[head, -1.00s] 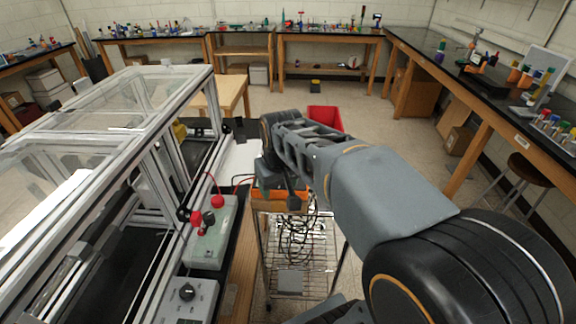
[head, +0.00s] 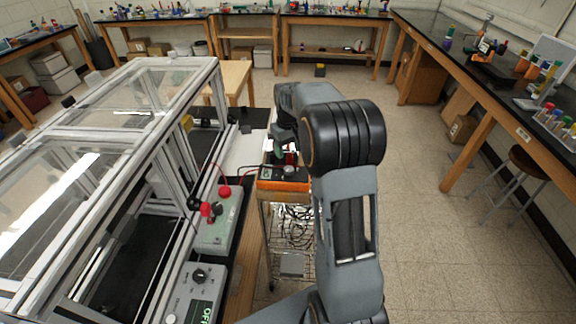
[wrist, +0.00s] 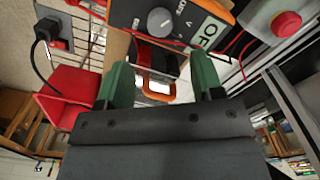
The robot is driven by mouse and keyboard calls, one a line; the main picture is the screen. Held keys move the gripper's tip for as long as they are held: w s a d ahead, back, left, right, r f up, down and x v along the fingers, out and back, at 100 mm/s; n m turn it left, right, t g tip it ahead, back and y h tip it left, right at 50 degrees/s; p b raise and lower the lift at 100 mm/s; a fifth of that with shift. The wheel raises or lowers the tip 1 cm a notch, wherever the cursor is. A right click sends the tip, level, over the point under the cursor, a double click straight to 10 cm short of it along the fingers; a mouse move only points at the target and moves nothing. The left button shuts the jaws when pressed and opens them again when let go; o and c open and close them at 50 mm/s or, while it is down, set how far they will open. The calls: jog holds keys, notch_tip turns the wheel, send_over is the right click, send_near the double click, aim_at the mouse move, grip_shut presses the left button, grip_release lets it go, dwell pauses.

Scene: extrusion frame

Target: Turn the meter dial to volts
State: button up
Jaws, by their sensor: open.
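The orange-edged dark meter (wrist: 195,12) is at the top of the wrist view, with a round silver dial (wrist: 160,21) and a pale display (wrist: 208,33) whose letters look like "OF". In the head view an orange-sided box (head: 284,185), apparently this meter, sits on the wire cart.
Left of the cart, a grey box with a black knob (head: 199,275) and a pale box with red knobs (head: 214,232) stand beside the extrusion frame (head: 172,150). Cables hang in the cart (head: 292,225). The floor to the right is open.

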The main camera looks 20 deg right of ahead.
aim_at(289, 168)
notch_tip(289, 168, down, 8)
jog(key=shift+f+p, duration=0.15)
jog(key=shift+p, duration=0.5)
jog(key=shift+c, duration=0.3)
jog(key=c, duration=0.9)
jog(key=m+b, duration=0.2)
jog(key=m, duration=0.3)
jog(key=shift+f+m+b, duration=0.1)
jog(key=shift+m+b, duration=0.2)
jog(key=shift+m, duration=0.1)
jog(key=m+b, duration=0.1)
jog(key=m, duration=0.5)
jog(key=shift+d, duration=0.1)
